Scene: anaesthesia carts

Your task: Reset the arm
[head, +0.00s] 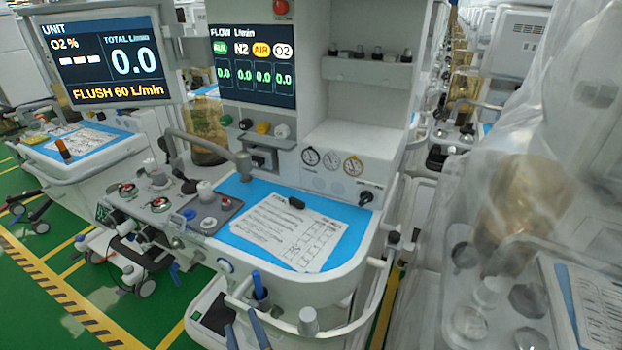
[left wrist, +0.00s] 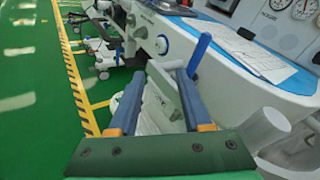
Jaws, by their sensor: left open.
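My left gripper (head: 246,330) shows at the bottom of the head view, in front of the cart's front edge. Its two blue fingers stand apart with nothing held between them. In the left wrist view, the open fingers (left wrist: 153,80) frame a whitish part of the cart's lower front. A blue stick-like item (head: 258,284) stands upright near the fingers at the cart's front rail; it also shows in the left wrist view (left wrist: 200,52), just beyond the right finger. My right gripper is not in view.
The anaesthesia cart (head: 330,283) has a blue worktop with printed sheets (head: 290,232) and a black pen. A curved front rail (head: 375,300) runs near my gripper. Another cart (head: 90,165) stands left; plastic-draped equipment (head: 520,200) stands right. Green floor (head: 50,300) is open at left.

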